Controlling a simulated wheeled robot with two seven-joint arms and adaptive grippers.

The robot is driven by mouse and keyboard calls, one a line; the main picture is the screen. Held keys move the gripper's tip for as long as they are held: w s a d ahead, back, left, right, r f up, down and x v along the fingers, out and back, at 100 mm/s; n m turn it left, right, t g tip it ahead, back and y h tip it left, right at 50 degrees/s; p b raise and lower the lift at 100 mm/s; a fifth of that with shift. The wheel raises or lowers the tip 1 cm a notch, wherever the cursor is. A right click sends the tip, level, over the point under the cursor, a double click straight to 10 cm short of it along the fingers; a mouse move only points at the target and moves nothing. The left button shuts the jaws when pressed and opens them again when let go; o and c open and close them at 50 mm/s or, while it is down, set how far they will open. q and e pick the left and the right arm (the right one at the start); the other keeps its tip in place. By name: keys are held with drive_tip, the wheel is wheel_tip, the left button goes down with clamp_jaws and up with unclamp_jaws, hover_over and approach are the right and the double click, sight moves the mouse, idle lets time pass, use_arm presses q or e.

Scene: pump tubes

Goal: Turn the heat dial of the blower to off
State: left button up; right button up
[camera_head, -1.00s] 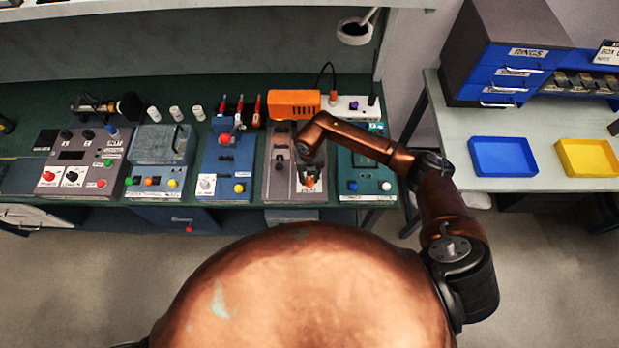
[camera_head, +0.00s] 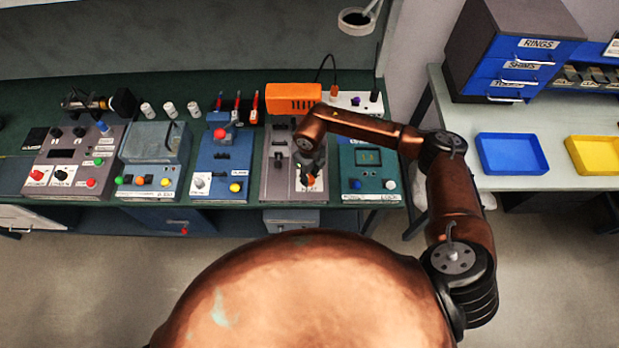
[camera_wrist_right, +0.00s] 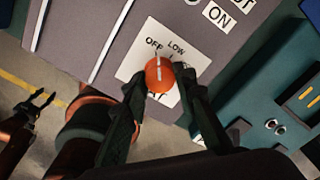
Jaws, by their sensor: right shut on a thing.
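The heat dial (camera_wrist_right: 159,75) is an orange-red knob with a white pointer line, on a white label marked OFF and LOW in the right wrist view. Its pointer faces up the label, roughly at the OFF mark. My right gripper (camera_wrist_right: 160,88) is shut on the dial, one dark finger on each side. The fingers hide part of the label. In the head view the dial (camera_head: 310,180) is a small orange spot at the front of a grey unit (camera_head: 269,185), under my right gripper (camera_head: 312,171). My left gripper (camera_wrist_right: 37,103) shows empty with fingers apart in the wrist view.
A blue unit (camera_head: 207,160) stands left of the grey unit and a teal unit (camera_head: 365,178) stands close on its right. An orange box (camera_head: 293,97) stands behind. Blue (camera_head: 512,153) and yellow (camera_head: 597,155) trays lie on the side table.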

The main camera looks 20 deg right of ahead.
sight(310, 178)
drive_tip(key=shift+n+b, duration=0.45)
drive_tip(key=shift+n, duration=0.25)
drive_tip(key=o, duration=1.2)
drive_tip(key=shift+c, duration=0.2)
drive_tip(key=shift+r, duration=0.1)
wheel_tip(310, 178, up, 12)
